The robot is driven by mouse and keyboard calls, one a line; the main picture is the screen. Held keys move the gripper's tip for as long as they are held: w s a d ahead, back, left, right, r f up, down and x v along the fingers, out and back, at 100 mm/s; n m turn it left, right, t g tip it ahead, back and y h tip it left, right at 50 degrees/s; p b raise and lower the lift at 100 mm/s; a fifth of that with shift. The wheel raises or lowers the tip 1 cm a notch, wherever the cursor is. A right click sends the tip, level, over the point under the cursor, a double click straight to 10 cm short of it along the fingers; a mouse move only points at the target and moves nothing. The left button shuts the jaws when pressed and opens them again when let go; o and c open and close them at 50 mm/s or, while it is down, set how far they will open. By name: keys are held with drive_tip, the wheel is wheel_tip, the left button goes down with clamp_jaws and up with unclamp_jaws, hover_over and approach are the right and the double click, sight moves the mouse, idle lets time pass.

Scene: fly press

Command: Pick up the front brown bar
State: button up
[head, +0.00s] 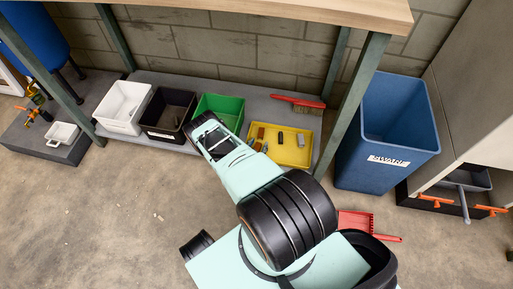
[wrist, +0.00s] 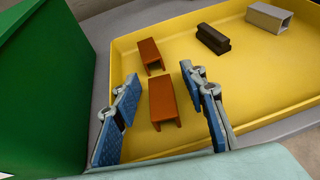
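The front brown bar (wrist: 163,103), a short channel-shaped piece, lies in the yellow tray (wrist: 120,62). In the wrist view it shows between the two blue-padded fingers of my gripper (wrist: 163,82), which are spread apart with nothing held. I cannot tell how far above the bar the fingertips are. A second brown bar (wrist: 150,56) lies just behind it.
A black bar (wrist: 212,39) and a grey bar (wrist: 268,19) lie farther back in the tray. A green bin (wrist: 45,80) stands close on the left. A wooden tabletop (head: 270,9) overhangs the low shelf. A blue bin (head: 385,140) stands to the right.

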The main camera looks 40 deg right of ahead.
clamp_jaws()
drive_tip(key=shift+r, duration=0.1)
